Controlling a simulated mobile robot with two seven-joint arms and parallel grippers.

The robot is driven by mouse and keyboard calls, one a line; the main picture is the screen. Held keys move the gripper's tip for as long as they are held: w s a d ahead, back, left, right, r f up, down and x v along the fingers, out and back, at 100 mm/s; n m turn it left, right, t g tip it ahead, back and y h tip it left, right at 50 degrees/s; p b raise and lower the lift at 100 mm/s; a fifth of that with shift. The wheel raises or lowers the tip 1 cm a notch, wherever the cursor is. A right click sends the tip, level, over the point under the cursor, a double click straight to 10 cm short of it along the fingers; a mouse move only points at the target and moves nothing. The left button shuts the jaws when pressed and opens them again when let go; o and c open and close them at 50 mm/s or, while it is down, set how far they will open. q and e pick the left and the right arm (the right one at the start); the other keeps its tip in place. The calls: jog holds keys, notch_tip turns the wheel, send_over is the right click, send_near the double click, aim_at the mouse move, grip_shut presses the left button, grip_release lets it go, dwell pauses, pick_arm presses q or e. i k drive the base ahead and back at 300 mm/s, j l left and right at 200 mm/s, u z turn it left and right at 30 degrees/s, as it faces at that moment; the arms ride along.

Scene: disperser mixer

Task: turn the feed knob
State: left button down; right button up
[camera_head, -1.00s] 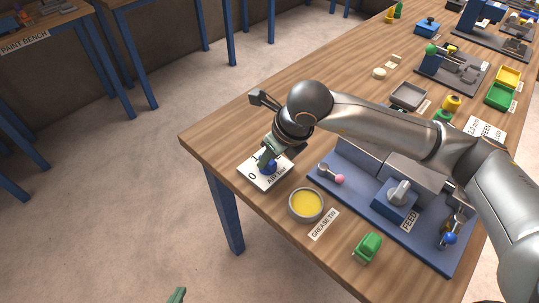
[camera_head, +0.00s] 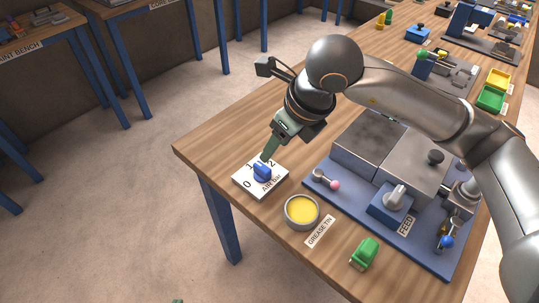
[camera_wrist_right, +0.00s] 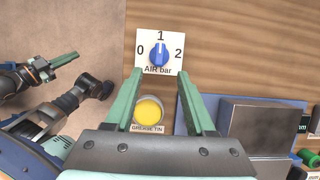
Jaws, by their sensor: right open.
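The feed knob (camera_head: 396,197) is a grey knob on a blue box with a FEED label, on the blue base plate of the machine. No gripper is near it, and I do not make it out in the wrist view. My right gripper (camera_head: 268,155) is open and empty, just above the blue AIR bar knob (camera_head: 262,172). In the wrist view its green fingers (camera_wrist_right: 159,75) are spread, with the AIR bar knob (camera_wrist_right: 159,54) beyond the tips, pointing towards 1. My left gripper (camera_wrist_right: 55,65) shows at the left of the wrist view; its opening is unclear.
A grease tin (camera_head: 302,211) stands between the AIR bar plate and the FEED box. A pink-tipped lever (camera_head: 333,184), a blue-ended handle (camera_head: 446,241) and a green object (camera_head: 364,253) are close by. Grey machine blocks (camera_head: 370,147) stand behind the feed knob.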

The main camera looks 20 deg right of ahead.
aim_at(393, 201)
jog(key=k, duration=1)
